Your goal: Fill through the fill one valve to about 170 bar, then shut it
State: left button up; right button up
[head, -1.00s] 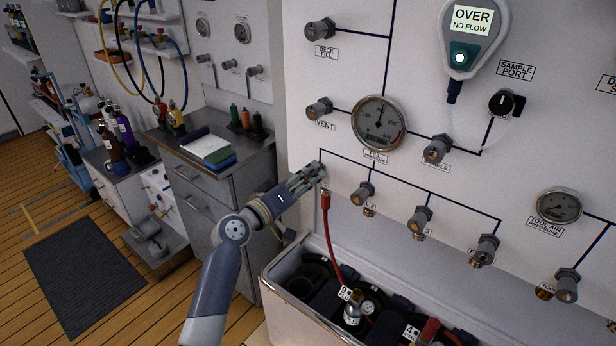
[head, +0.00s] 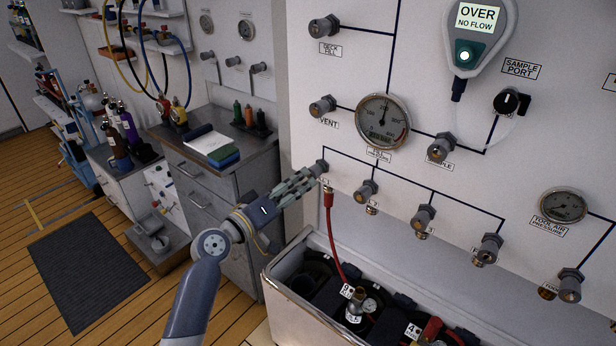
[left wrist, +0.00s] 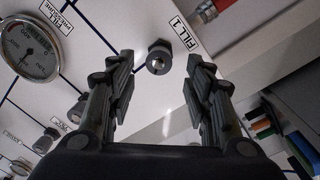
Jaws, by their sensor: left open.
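The fill one valve (head: 322,167) is a grey knob on the white panel; it also shows in the left wrist view (left wrist: 158,58), beside its FILL 1 label (left wrist: 184,33). My left gripper (head: 308,176) is open, its fingertips just short of the knob. In the left wrist view the knob appears centred between the two separated fingers (left wrist: 160,70), with nothing held. A red hose (head: 333,235) runs from below the valve to a cylinder (head: 355,310). My right gripper is out of view.
Other knobs, such as the second fill valve (head: 367,190) and the vent valve (head: 322,105), stick out nearby. A white bin (head: 300,312) with cylinders stands below. A grey cabinet (head: 205,190) is left. The analyser (head: 476,35) reads OVER, NO FLOW.

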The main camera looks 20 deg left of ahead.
pick_arm(q)
jog(key=v, duration=0.6)
jog(key=shift+s, duration=0.2)
jog(key=shift+a, duration=0.1)
dwell(1.7)
